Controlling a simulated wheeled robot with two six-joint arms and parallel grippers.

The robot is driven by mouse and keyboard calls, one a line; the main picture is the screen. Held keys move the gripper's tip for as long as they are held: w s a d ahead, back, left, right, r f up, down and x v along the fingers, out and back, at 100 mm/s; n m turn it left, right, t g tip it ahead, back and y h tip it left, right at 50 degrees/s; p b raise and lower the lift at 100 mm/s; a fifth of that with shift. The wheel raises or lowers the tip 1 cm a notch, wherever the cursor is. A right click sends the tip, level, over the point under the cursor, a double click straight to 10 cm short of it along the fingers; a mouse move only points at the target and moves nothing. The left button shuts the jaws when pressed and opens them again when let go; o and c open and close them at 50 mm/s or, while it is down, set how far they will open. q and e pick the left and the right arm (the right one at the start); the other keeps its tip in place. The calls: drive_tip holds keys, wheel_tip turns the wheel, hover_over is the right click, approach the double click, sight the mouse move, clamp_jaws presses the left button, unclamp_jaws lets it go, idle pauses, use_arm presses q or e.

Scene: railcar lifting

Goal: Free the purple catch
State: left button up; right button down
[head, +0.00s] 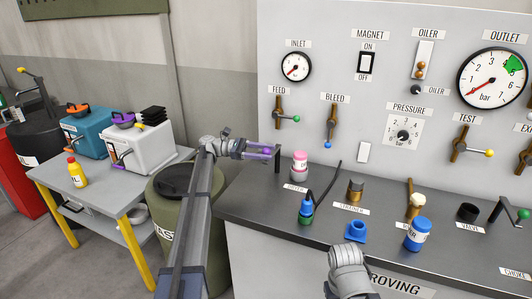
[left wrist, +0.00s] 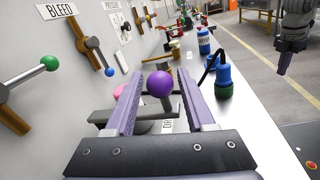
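The purple catch shows in the left wrist view as a round purple knob (left wrist: 160,84) above a grey bar (left wrist: 150,114). My left gripper (head: 264,150) is open at the left end of the bench, beside a dark upright post (head: 278,160). In the left wrist view its two purple fingers (left wrist: 160,95) stand on either side of the knob, with a visible gap on both sides. In the head view the fingers largely cover the knob. My right arm's wrist (head: 348,270) is low in the head view; its gripper (left wrist: 283,62) shows small in the left wrist view, its opening unclear.
A pink-topped bottle (head: 300,163) stands just right of my left gripper. The gauge panel (head: 340,60) rises behind. A side table (head: 95,185) is left.

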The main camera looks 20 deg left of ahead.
use_arm(q)
drive_tip(key=shift+o, duration=0.8)
drive_tip(key=a, duration=0.7)
drive_tip(key=shift+s+a, duration=0.3)
drive_tip(key=shift+a, duration=0.05)
